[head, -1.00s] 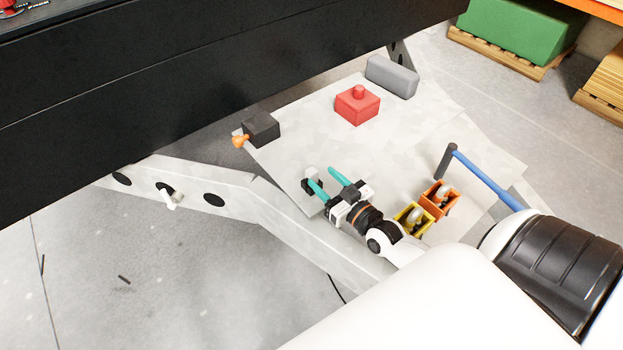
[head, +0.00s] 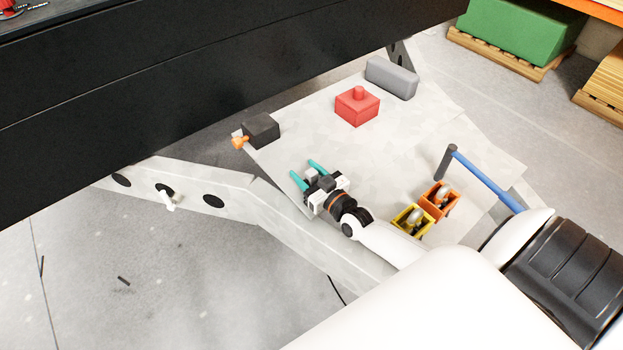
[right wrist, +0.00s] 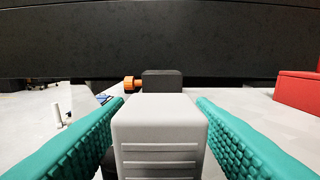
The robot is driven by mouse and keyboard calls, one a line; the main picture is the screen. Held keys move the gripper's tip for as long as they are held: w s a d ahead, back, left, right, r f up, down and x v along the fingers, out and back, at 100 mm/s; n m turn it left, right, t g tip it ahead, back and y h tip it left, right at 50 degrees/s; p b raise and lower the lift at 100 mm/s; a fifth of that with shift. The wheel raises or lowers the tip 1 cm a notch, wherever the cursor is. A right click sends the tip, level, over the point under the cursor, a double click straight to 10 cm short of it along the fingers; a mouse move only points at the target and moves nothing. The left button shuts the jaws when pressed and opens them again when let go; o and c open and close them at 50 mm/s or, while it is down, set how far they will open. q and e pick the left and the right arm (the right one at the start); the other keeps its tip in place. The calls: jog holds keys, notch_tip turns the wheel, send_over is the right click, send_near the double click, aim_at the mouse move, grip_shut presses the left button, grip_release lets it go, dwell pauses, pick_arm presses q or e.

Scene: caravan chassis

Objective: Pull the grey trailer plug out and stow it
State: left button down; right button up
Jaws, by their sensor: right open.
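The grey trailer plug (right wrist: 160,140) is a pale block with ridges, close up in the right wrist view. In the head view (head: 311,175) it is small and sits by a dark piece, partly hidden by my gripper. My right gripper (head: 307,173) has its teal fingers on either side of the plug, spread wide. In the wrist view (right wrist: 160,108) a gap shows between the plug and each finger, so it is open and not holding. My left gripper is not in view.
A black box (head: 262,131) with an orange knob (head: 240,142) stands ahead on the plate. Yellow (head: 413,221) and orange (head: 438,201) holders stand right of my wrist. A dark beam (head: 200,90) hangs over the far side.

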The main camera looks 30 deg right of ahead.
jog(key=shift+c, duration=0.2)
grip_shut()
